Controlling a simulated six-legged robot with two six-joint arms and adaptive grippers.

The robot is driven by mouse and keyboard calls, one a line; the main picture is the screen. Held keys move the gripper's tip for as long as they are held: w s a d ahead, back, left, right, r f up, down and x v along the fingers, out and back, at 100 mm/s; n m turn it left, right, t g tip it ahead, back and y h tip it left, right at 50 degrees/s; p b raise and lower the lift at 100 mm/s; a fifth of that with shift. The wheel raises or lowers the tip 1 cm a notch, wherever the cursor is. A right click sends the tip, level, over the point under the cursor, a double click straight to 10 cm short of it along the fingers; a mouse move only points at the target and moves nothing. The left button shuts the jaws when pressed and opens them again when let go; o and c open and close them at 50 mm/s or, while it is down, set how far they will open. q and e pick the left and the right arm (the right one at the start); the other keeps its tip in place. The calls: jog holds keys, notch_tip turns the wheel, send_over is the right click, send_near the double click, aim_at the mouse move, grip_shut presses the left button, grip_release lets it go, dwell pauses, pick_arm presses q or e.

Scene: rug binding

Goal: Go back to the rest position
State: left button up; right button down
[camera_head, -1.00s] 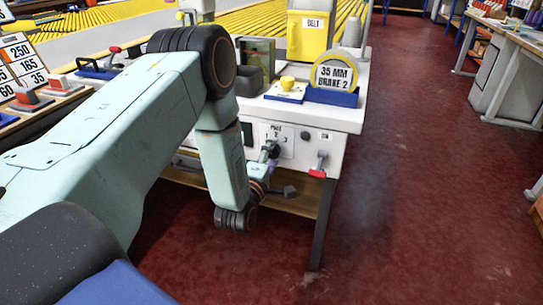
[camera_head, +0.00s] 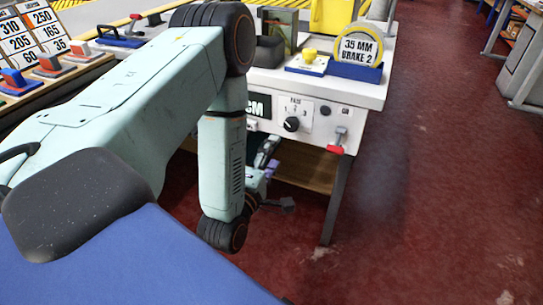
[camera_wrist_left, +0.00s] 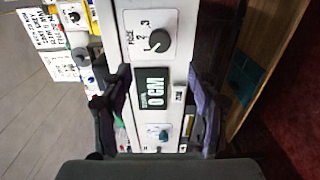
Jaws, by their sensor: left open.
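My left gripper (camera_head: 266,158) shows partly behind my left forearm in the head view, low in front of the white bench's control panel (camera_head: 325,124). It is empty. In the left wrist view its two dark fingers (camera_wrist_left: 162,100) stand wide apart. The black mode knob (camera_head: 291,124) is clear of the gripper; it also shows in the left wrist view (camera_wrist_left: 158,40). A dark display (camera_wrist_left: 153,88) reading "0 GM" lies in line with the gap between the fingers. My right gripper is not in view.
A red-tipped lever (camera_head: 336,148) sticks out at the panel's right. A yellow tape roll marked "35 MM BRAKE 2" (camera_head: 358,48) stands on the bench top. A side table with price cards (camera_head: 30,35) is at left. Red floor (camera_head: 440,180) at right is clear.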

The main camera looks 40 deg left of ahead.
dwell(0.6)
pick_arm(q)
jog(key=s+d+f+m+g+h+p, duration=0.1)
jog(key=s+d+f+m+g+h, duration=0.1)
jog(key=s+f+m+g, duration=0.35)
jog(key=s+d+f+m+g+h+p, duration=0.1)
jog(key=s+d+f+m+g, duration=0.2)
jog(key=f+m, duration=0.4)
jog(key=s+d+m+g+p, duration=0.2)
jog(key=s+m+g+p, duration=0.1)
jog(key=s, duration=0.6)
jog(key=s+d+r+m+g+h+p, duration=0.1)
jog(key=s+d+m+g+p, duration=0.2)
jog(key=s, duration=0.7)
jog(key=m+g, duration=0.2)
jog(key=g, duration=0.1)
jog(key=shift+s+r, duration=0.3)
jog(key=shift+d, duration=0.1)
